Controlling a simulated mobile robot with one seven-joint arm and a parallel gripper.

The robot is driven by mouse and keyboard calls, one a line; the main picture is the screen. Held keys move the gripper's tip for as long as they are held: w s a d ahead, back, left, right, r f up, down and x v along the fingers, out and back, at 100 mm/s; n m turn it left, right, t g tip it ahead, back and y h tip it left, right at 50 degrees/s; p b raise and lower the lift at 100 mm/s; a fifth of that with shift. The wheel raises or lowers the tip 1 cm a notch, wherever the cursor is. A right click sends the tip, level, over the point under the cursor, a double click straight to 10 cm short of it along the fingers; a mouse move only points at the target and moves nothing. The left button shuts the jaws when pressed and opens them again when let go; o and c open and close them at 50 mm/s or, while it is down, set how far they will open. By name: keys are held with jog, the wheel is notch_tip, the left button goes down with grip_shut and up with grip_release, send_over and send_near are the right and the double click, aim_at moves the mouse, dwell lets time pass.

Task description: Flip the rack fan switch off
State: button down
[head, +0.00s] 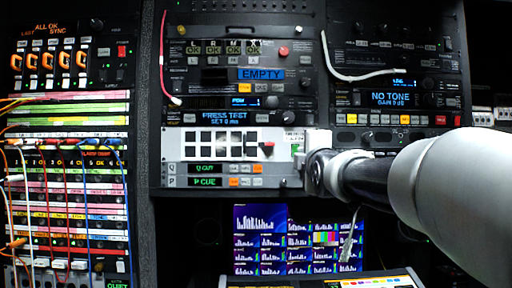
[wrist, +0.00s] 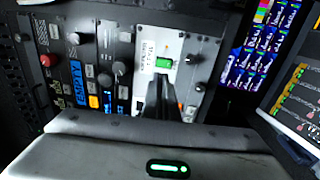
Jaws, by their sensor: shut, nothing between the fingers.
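I cannot read the label or tell the switch's position. My gripper (wrist: 162,82) is shut and empty, its dark fingertips just below the green part in the wrist view. I cannot tell whether they touch.
Below the panel are two rows with green displays (head: 205,182). Displays and knobs fill the units above, with a blue EMPTY label (head: 261,74). A patch bay with cables (head: 70,160) stands left. Monitors (head: 285,240) and a console (head: 330,281) are below.

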aim_at(295, 146)
jog(key=w, duration=0.2)
jog(key=w+p, duration=0.1)
jog(key=w, duration=0.2)
jog(key=w+r+p, duration=0.1)
jog(key=w, duration=0.1)
jog(key=shift+w+r, duration=0.1)
jog(key=shift+w, duration=0.75)
jog(key=shift+w, duration=0.2)
jog(key=shift+s+r+b, duration=0.1)
jog(key=shift+r+b, duration=0.1)
jog(key=shift+b, duration=0.3)
jog(key=shift+r, duration=0.45)
jog(key=shift+s, duration=0.1)
